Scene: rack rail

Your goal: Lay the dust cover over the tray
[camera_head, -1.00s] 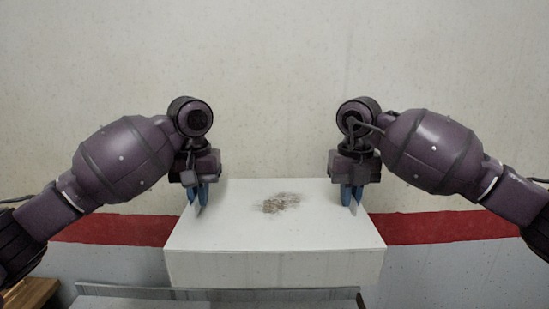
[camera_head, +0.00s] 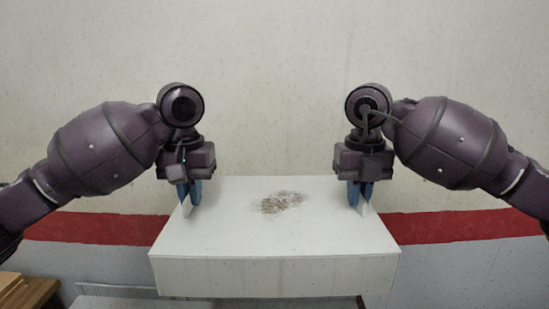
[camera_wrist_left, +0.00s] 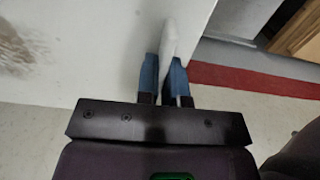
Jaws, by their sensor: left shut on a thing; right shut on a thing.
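The dust cover (camera_head: 220,228) is a white, box-like lid with a brown speckled smudge on top. It is held level in front of me in the head view, and part of it shows in the left wrist view (camera_wrist_left: 85,60). My left gripper (camera_head: 189,203) is shut on an upright white tab at the cover's left edge; the blue fingers pinch it in the left wrist view (camera_wrist_left: 166,75). My right gripper (camera_head: 361,203) is shut on a similar tab at the right edge. The tray is not clearly visible; the cover hides most of what lies below it.
A pale flat surface (camera_head: 110,302) shows below the cover at the bottom of the head view. A wooden piece (camera_head: 32,292) stands at the lower left. The space above the cover is clear.

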